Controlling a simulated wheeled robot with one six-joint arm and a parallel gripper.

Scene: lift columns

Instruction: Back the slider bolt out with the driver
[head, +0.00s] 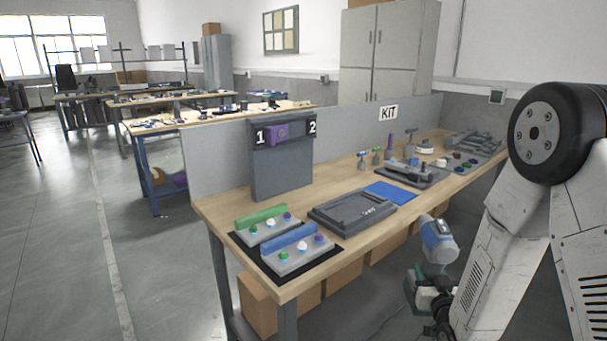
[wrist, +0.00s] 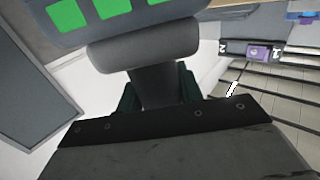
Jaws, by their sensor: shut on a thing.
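My gripper (head: 432,280) is shut on the driver (head: 438,240), in front of the bench's front edge at the right of the head view. The driver has a blue and grey body. In the wrist view the driver (wrist: 145,52) fills the upper middle, with bright green squares on its grey body, and its narrow grip sits between my dark green fingers (wrist: 158,92). The purple slider (head: 277,133) is on an upright grey panel (head: 282,170), between the labels 1 and 2 and nearer 1. The slider also shows in the wrist view (wrist: 259,52). I cannot make out its bolt.
The wooden bench (head: 350,179) carries a green-backed button block (head: 266,230), a blue-backed one (head: 300,256), a dark grey tray (head: 350,211) and a blue mat (head: 391,193). Kit parts crowd its far right end. Cardboard boxes (head: 345,274) stand below. The floor at left is clear.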

